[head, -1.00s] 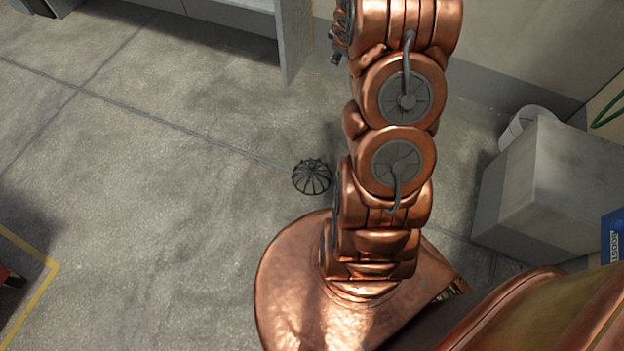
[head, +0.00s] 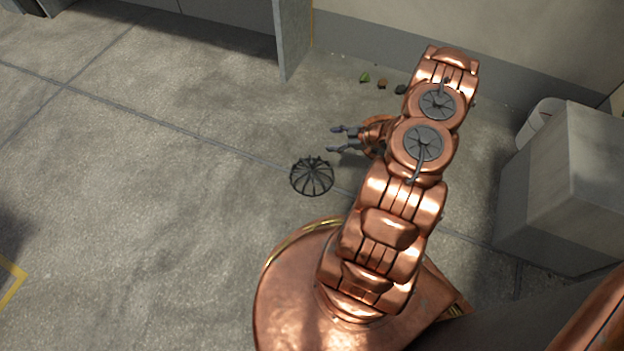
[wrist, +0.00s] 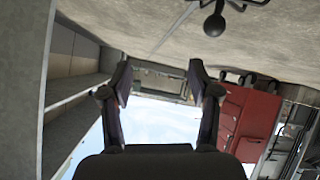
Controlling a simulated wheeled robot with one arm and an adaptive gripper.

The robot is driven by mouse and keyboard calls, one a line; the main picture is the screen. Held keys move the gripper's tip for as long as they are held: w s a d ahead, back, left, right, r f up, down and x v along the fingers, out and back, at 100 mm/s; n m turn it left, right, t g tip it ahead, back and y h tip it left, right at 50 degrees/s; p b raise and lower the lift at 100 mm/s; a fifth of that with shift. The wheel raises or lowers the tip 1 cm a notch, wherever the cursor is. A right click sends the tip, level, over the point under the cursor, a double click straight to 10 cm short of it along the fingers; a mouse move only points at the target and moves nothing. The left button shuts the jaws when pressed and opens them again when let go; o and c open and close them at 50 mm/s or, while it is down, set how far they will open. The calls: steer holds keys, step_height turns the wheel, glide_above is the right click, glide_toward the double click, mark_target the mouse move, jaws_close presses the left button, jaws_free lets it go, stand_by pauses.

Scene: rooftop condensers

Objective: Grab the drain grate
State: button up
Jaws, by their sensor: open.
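The drain grate (head: 311,176) is a dark, domed cage of curved bars standing on the concrete floor left of my arm in the head view. In the wrist view, part of it, with a round knob and thin bars (wrist: 214,24), shows at the top edge, right of centre; the rest is cut off. My gripper (head: 334,140) is open and empty, its fingers pointing left. It appears just above the grate in the head picture, apart from it. Both fingers also show, spread apart, in the wrist view (wrist: 160,82).
Small objects (head: 382,84) lie near the back wall. A grey panel (head: 292,40) stands at the top. The floor left of the grate is clear.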

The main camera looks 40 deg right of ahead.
mark_target(315, 162)
steer(key=s+a+f+y, duration=0.1)
steer(key=s+a+f+b, duration=0.1)
steer(key=a+f, duration=0.1)
steer(key=s+a+f+t+y+b, duration=0.1)
steer(key=s+f, duration=0.1)
steer(key=shift+a+f+y, duration=0.2)
steer(key=shift+a+y, duration=0.1)
steer(key=shift+b+x, duration=0.75)
steer(key=shift+x, duration=0.55)
steer(key=b+x, duration=0.1)
steer(key=x, duration=0.1)
steer(key=b+x, duration=0.1)
steer(key=shift+w+a+f+b, duration=0.15)
steer(key=shift+f+b, duration=0.15)
steer(key=shift+f, duration=0.2)
steer(key=shift+w+a+f, duration=0.1)
steer(key=shift+w+a, duration=0.25)
steer(key=shift+w, duration=0.2)
steer(key=shift+c, duration=0.3)
jaws_close()
